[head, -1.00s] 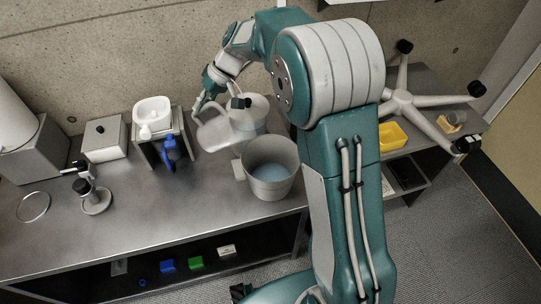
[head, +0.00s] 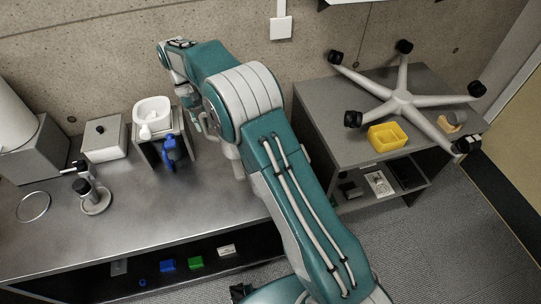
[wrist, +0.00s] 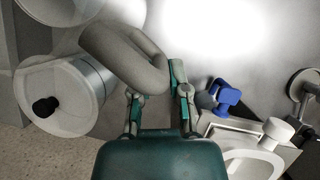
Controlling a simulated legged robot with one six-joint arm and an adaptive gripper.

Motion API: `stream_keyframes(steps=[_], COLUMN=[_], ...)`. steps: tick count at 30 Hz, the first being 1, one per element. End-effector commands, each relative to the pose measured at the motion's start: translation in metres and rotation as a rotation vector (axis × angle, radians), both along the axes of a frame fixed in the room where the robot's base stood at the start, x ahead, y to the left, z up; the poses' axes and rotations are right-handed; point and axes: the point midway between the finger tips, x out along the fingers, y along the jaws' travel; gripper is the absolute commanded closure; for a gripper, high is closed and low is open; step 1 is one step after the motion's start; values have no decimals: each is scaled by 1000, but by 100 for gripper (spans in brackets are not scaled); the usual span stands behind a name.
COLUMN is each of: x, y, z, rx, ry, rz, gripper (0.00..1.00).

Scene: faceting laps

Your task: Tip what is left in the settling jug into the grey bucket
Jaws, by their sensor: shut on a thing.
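In the wrist view the settling jug (wrist: 92,75) is pale and translucent, with a round lid and a black knob. Its thick grey loop handle (wrist: 120,45) runs to my gripper (wrist: 158,88), whose fingers are shut on it. I cannot tell how far the jug is tilted or what is in it. Part of a grey rounded vessel, apparently the grey bucket (wrist: 62,10), is cut off at the top left beside the jug. In the head view my arm hides the jug and nearly all of the bucket.
A white basin (head: 152,112) sits on a small stand with a blue tap-like part (head: 170,148). A grey box (head: 103,137) and a small post on a round base (head: 97,201) stand farther left. The bench (head: 160,215) is clear in front.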

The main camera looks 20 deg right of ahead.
Motion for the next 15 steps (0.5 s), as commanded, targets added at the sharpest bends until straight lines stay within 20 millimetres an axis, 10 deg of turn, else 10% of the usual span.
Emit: stream_keyframes(steps=[15], x=[0], y=[-1], z=[16], rx=[-9], ry=[1], rz=[-2], gripper=[100])
